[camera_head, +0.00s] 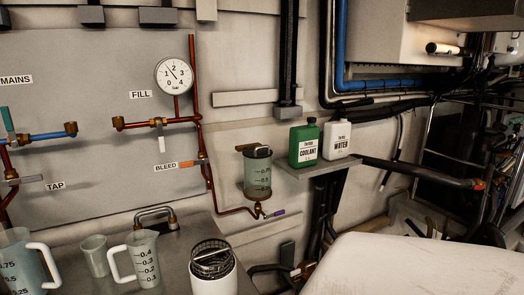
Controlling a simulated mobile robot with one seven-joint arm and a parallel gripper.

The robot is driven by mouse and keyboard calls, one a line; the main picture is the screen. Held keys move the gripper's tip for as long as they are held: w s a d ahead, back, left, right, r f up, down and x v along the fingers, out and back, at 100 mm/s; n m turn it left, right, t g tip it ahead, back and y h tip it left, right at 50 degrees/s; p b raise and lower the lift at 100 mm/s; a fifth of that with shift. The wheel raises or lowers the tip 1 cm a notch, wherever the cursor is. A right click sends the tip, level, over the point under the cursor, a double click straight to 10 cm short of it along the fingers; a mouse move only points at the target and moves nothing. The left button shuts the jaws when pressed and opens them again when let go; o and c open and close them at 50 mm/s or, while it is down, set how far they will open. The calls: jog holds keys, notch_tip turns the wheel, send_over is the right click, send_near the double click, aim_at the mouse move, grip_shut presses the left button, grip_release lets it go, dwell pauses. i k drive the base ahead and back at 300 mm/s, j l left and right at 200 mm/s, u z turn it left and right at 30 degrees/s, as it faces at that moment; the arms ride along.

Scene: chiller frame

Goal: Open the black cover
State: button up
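A small clear vessel (257,178) with a printed scale is mounted on the wall panel at the centre, above a copper pipe. A dark cover (259,152) sits on its top, with a brownish flat piece (245,147) beside it at the left. The cover looks down on the rim, but it is too small to tell whether it is latched. My gripper is not in view, and nothing is seen touching the cover.
A green coolant bottle (304,145) and a white water bottle (337,139) stand on a shelf (322,163) right of the vessel. Measuring jugs (143,258) and a white canister with a black wire top (213,270) stand below left.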

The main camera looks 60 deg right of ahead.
aim_at(263, 152)
jog(key=z, duration=1.65)
jog(key=i+l, duration=0.2)
jog(key=l, duration=0.15)
jog(key=i+l+u, duration=0.1)
jog(key=i+l, duration=0.3)
jog(key=l, duration=0.3)
jog(key=i+l+u, duration=0.1)
jog(key=l, duration=0.25)
jog(key=i+j, duration=0.1)
jog(key=i, duration=0.45)
